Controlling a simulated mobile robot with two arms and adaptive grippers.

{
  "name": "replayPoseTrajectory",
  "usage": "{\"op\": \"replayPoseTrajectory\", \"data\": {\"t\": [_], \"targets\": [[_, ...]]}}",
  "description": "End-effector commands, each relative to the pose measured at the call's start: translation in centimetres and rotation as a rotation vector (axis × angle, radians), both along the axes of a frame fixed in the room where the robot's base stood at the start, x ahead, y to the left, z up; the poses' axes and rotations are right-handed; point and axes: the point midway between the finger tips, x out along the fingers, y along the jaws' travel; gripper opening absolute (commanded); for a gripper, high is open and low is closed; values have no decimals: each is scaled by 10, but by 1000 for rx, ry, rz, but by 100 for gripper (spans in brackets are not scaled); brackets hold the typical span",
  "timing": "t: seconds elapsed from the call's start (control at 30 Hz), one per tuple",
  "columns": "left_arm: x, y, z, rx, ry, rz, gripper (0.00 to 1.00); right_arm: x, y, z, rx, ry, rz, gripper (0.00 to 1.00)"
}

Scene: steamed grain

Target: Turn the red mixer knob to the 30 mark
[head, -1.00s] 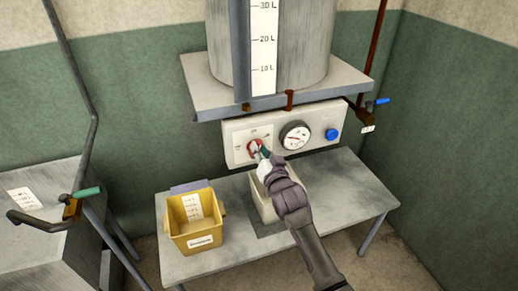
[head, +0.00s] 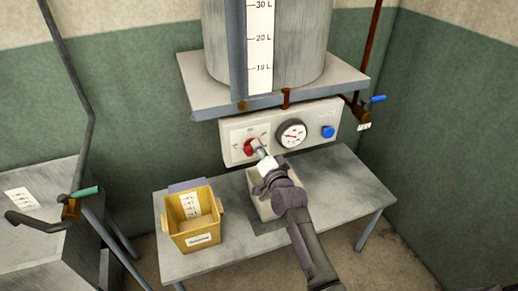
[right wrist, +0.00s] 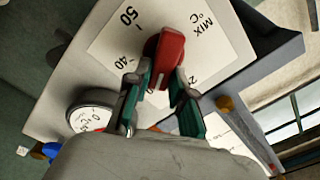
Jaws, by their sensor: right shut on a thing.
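The red mixer knob (head: 249,147) is on the left of the white control panel (head: 273,116), and fills the top middle of the right wrist view (right wrist: 168,52). Its dial plate (right wrist: 115,45) shows 50 and 40 at left and a partly hidden number starting with 2 at right. A pale line on the knob's lower end points between 40 and that number; the 30 mark is hidden. My right gripper (right wrist: 161,92) is shut on the knob, with one teal-padded finger on each side of its lower end. My left gripper is out of view.
A round gauge (head: 291,135) and a blue button (head: 328,132) sit right of the knob. A tank (head: 285,50) stands on a shelf above. A yellow bin (head: 193,240) and a pale container (head: 261,207) stand on the table (head: 345,190) below.

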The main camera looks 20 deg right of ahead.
Motion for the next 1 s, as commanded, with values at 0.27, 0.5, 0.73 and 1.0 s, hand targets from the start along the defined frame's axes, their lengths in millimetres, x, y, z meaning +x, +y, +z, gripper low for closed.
{"op": "replayPoseTrajectory", "data": {"t": [0.27, 0.5, 0.73, 1.0], "targets": [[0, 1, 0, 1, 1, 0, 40, 0, 0, -1, 13, 1, -1, 0], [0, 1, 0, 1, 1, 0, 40, 0, 0, -1, 12, 1, -1, 29], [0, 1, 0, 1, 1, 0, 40, 0, 0, 0, 11, 1, -1, 48], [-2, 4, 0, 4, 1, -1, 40, -6, 0, -1, 11, 1, -1, 48]]}}
